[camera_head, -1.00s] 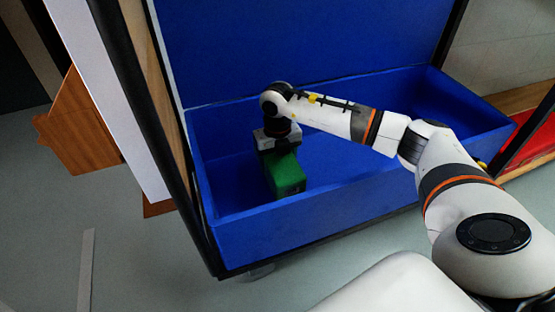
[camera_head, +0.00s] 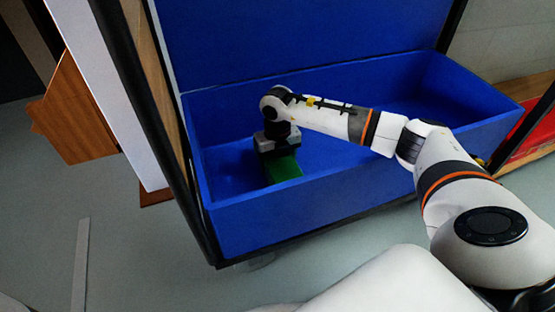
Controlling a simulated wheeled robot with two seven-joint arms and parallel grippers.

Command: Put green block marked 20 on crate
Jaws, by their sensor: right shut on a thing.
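The green block (camera_head: 285,170) is inside the blue crate (camera_head: 300,210), near its left end. The crate's front wall hides the lower part of the block. No number can be read on it. My right gripper (camera_head: 272,154) points down into the crate and is shut on the block. I cannot tell whether the block touches the crate floor. My left gripper is not in view.
A tall blue panel (camera_head: 290,40) rises behind the crate. A dark post (camera_head: 150,120) and a white board (camera_head: 105,90) stand at the left. A red surface (camera_head: 530,135) lies at the right. The crate's right part looks empty.

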